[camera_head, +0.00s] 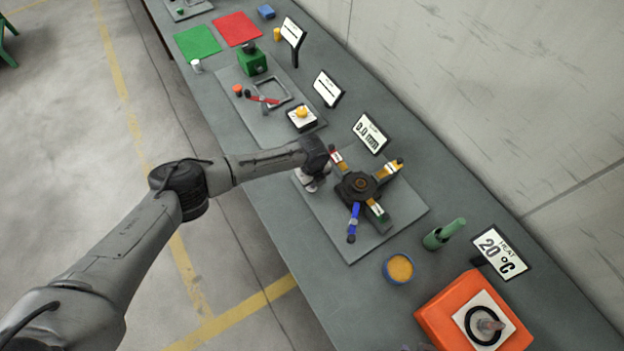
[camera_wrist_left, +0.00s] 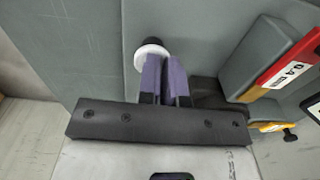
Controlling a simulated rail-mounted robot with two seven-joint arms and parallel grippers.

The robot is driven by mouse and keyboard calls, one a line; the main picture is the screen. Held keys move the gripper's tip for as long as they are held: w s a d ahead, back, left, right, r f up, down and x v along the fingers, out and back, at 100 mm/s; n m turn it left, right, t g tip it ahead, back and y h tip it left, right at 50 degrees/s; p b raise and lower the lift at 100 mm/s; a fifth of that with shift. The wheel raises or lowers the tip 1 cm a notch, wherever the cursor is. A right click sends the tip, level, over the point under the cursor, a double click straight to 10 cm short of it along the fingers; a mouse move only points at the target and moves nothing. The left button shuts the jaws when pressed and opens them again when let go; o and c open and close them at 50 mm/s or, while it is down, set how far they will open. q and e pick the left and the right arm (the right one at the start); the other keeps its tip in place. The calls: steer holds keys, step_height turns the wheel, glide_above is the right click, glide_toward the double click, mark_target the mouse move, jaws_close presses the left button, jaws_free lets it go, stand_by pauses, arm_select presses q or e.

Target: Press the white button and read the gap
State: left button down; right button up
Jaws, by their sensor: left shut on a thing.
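My left gripper (camera_head: 312,184) is over the left part of a grey plate (camera_head: 350,248) in the head view, beside the screw jack (camera_head: 358,187). In the left wrist view its purple fingers (camera_wrist_left: 167,75) are close together, with a narrow slit between them. Their tips overlap a white round button (camera_wrist_left: 148,52) with a dark top, and the jaws are shut on it; the exact contact is partly hidden. A gap sign (camera_head: 370,133) behind the jack shows large digits that look like 0.0. My right gripper is not in view.
The jack has arms with coloured ends around a dark hub. A yellow-filled cup (camera_head: 398,269), a green bottle (camera_head: 444,233) and an orange heater box (camera_head: 474,316) stand nearby. Farther stations line the bench.

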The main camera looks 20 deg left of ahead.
arm_select(q)
steer(key=shift+s+a+f, duration=0.2)
steer(key=shift+f, duration=0.25)
steer(key=shift+s+a+f, duration=0.15)
steer(key=shift+s+f, duration=0.05)
steer(key=shift+f, duration=0.25)
steer(key=r+p, duration=0.1)
steer(key=r, duration=0.1)
steer(key=r+p, duration=0.4)
steer(key=shift+w+d+r, duration=0.15)
steer(key=shift+w+r, duration=0.05)
steer(key=shift+w, duration=0.15)
step_height(320, 180, up, 9)
steer(key=b, duration=0.1)
steer(key=shift+w+r+b, duration=0.15)
steer(key=shift+r+b, duration=0.05)
steer(key=shift+b, duration=0.1)
steer(key=shift+d, duration=0.1)
